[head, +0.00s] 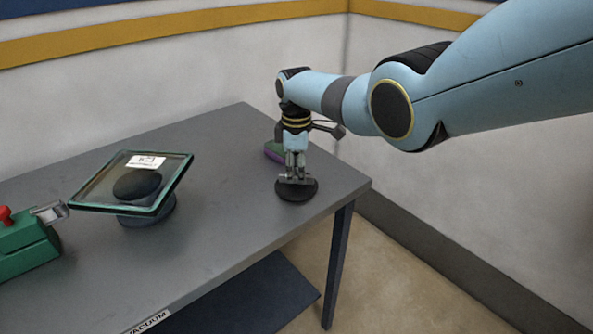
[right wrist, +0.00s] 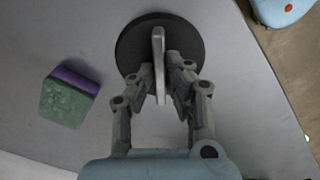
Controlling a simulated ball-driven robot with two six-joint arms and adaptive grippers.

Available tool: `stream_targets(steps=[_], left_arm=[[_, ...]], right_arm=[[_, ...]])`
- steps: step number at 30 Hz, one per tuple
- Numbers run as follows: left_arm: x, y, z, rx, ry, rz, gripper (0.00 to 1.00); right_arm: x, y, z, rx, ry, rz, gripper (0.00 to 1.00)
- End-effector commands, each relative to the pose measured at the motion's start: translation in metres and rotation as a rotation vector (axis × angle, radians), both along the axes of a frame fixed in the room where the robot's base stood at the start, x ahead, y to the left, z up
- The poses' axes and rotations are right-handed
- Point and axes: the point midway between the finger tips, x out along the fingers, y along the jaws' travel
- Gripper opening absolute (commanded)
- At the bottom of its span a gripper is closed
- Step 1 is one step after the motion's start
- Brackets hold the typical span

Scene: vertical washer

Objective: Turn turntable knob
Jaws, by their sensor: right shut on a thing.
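The turntable knob is a black round disc with a raised light-grey bar across its top. The black disc (head: 297,194) lies on the grey table near its right corner in the head view. In the right wrist view the bar (right wrist: 158,62) stands over the disc (right wrist: 133,48). My right gripper (head: 296,178) points straight down onto it. In the right wrist view its fingers (right wrist: 160,72) are shut on the bar, one on each side. The fingers hide part of the disc. My left gripper is in neither view.
A green and purple sponge (right wrist: 70,97) lies beside the disc. A tilted glass plate (head: 105,187) with a label rests on a dark round stand. A green device (head: 25,247) with a red knob stands at the left. The table's right edge (head: 345,200) is close to the disc.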

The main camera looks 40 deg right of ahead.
Motion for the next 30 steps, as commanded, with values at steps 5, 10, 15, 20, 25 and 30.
stream_targets(steps=[5, 10, 15, 20, 25, 30], left_arm=[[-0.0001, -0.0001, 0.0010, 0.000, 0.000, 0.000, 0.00], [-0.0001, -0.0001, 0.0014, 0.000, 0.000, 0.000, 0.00], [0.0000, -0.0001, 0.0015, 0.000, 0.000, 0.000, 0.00], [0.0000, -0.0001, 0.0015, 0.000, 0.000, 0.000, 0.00], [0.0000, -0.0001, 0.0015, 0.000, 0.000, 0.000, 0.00], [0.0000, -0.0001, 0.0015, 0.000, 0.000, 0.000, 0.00]], right_arm=[[0.0014, -0.0001, 0.0014, 0.000, -0.004, 0.091, 0.00], [0.0014, 0.0000, 0.0013, 0.000, -0.004, 0.143, 0.00], [0.0015, 0.0001, 0.0013, 0.000, -0.004, 0.165, 0.00], [0.0015, 0.0001, 0.0013, 0.000, -0.004, 0.170, 0.00], [0.0015, 0.0001, 0.0014, 0.000, -0.004, 0.169, 0.00], [0.0013, 0.0001, 0.0012, 0.000, -0.004, 0.168, 0.27]])
